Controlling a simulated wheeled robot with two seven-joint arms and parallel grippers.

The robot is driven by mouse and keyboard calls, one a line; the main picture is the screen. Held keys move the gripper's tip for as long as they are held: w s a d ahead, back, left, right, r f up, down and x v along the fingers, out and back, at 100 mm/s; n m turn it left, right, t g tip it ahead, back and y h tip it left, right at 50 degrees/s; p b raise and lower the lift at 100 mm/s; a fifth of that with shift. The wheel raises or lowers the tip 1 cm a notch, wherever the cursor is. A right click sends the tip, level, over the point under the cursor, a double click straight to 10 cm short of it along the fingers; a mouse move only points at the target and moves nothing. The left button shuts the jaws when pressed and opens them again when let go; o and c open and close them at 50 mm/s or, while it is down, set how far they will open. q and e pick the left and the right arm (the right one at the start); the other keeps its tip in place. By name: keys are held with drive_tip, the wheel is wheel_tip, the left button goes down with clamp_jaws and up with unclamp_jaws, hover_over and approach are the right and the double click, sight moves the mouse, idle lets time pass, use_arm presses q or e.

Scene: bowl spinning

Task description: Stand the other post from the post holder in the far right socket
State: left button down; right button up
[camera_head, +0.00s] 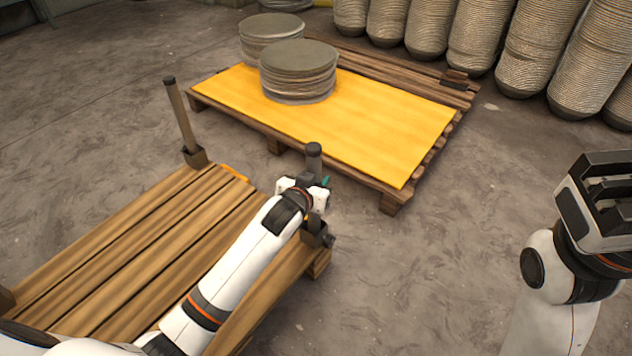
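A post (314,163) with a dark cap stands upright at the far right corner of the wooden pallet (140,243). My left gripper (312,193) is around the middle of this post and appears shut on it. The post's lower end meets the dark far right socket (315,232); how deep it sits is hard to tell. Another post (181,117) stands in the far left socket (195,157), leaning slightly left in the picture. My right gripper (604,195) is raised at the right edge, away from the posts; its finger opening is unclear. The post holder cannot be made out.
A second pallet with a yellow top (395,125) stands behind, bearing stacks of grey discs (298,72). Tall stacks of bowls (540,40) line the back right. The concrete floor (430,270) between the pallet and my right arm is clear.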

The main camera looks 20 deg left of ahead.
use_arm(q)
drive_tip(key=shift+f, duration=0.1)
drive_tip(key=c, duration=1.1)
unclamp_jaws()
drive_tip(key=shift+o, duration=0.2)
